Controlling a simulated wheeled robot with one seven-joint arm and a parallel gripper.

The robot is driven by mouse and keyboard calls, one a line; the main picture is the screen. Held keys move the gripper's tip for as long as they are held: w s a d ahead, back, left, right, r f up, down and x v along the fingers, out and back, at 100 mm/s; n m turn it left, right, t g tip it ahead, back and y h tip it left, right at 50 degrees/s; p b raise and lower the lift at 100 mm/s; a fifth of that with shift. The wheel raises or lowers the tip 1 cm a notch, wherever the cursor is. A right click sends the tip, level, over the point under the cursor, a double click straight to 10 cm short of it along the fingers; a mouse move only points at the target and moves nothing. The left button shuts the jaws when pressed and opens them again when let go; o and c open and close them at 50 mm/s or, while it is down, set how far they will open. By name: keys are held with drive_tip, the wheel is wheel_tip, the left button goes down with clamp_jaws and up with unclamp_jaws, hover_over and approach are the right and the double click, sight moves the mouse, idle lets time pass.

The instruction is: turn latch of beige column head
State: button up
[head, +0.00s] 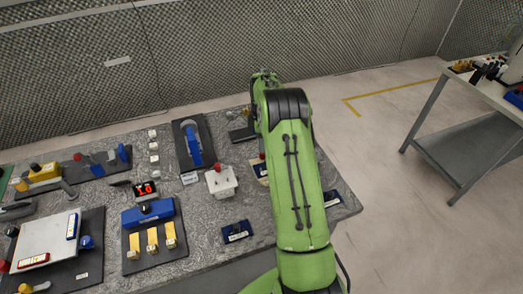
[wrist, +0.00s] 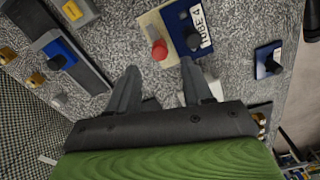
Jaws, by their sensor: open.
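A beige block (wrist: 145,22) with a red knob (wrist: 159,50) lies at the top centre of the wrist view. A dark blue plate with a black knob and a white "TUBE 4" label (wrist: 201,24) adjoins it. In the head view part of the beige block (head: 258,170) shows at the left edge of my green arm, which hides the rest. My gripper (wrist: 160,66) is open, its two fingertips just below the red knob in the wrist view.
A white block with a red knob (head: 221,182) stands left of my arm. A blue lever on a dark plate (head: 193,145) and a small dark blue plate (head: 236,232) are nearby. Several other fixtures crowd the speckled bench. A side table (head: 470,150) stands right, across clear floor.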

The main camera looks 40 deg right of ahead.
wheel_tip(320, 180, down, 5)
drive_tip(key=shift+f, duration=0.1)
drive_tip(key=shift+c, duration=0.3)
clamp_jaws()
